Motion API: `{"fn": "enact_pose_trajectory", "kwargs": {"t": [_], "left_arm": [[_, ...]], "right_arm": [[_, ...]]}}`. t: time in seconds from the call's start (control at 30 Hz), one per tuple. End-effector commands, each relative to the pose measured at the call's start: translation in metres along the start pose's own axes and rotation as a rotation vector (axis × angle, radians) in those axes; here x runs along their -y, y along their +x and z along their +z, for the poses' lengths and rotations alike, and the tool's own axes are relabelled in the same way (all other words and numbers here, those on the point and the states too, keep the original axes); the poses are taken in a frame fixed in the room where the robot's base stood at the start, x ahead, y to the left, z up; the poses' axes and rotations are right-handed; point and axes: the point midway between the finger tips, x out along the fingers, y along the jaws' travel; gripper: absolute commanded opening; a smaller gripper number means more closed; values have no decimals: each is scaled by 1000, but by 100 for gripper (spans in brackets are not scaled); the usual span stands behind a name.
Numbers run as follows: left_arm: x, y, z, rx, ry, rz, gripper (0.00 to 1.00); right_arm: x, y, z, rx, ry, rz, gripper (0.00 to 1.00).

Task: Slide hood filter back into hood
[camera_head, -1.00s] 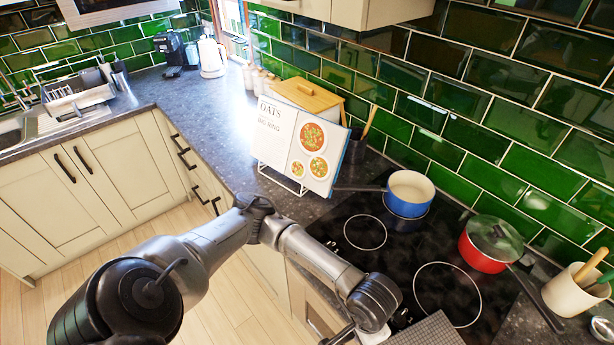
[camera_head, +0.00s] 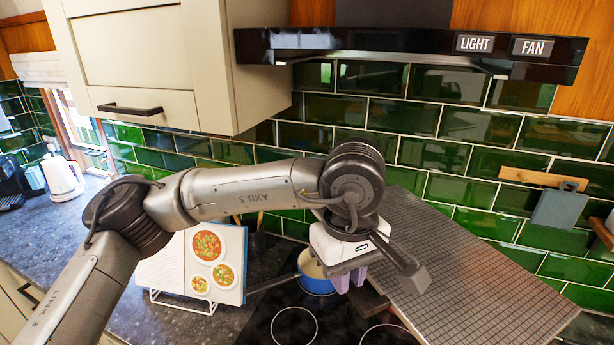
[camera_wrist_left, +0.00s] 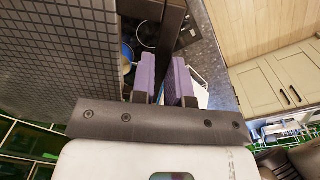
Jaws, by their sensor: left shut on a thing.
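The hood filter (camera_head: 470,260) is a flat grey panel with a fine grid, held tilted above the hob, below and apart from the hood. My left gripper (camera_head: 350,278) is at the filter's left side, shut on it. In the left wrist view, the filter (camera_wrist_left: 55,50) fills the upper left and a dark bar passes between the purple fingers (camera_wrist_left: 164,80). The exact grip is partly hidden. The black hood (camera_head: 400,44) runs across the top of the head view, with LIGHT and FAN labels. Its underside opening is not clearly visible. My right gripper is not in view.
A cream wall cabinet (camera_head: 150,60) hangs directly left of the hood. A cookbook (camera_head: 205,262) stands on the worktop below my left arm. A blue pan (camera_head: 314,280) is on the black hob. A chopping board (camera_head: 560,205) hangs at right by the tiled wall.

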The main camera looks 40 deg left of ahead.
Motion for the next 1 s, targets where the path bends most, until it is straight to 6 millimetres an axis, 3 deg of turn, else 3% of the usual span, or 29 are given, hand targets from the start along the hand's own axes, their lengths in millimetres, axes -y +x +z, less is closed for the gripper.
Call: {"fn": "enact_pose_trajectory", "kwargs": {"t": [0.03, 0.2, 0.4, 0.5, 0.7, 1.0], "left_arm": [[1, -31, 2, -8, -62, 14, 0], [14, -115, 16, -11, -280, 18, 0], [41, -201, 38, -16, -508, 21, 0], [56, -234, 49, -19, -599, 20, 0], [80, -277, 66, -21, -718, 18, 0], [91, -294, 74, -21, -769, 15, 0]], "right_arm": [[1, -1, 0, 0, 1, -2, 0], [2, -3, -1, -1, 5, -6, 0], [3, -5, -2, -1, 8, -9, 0], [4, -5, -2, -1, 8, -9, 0], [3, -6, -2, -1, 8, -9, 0], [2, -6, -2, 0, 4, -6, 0]]}}
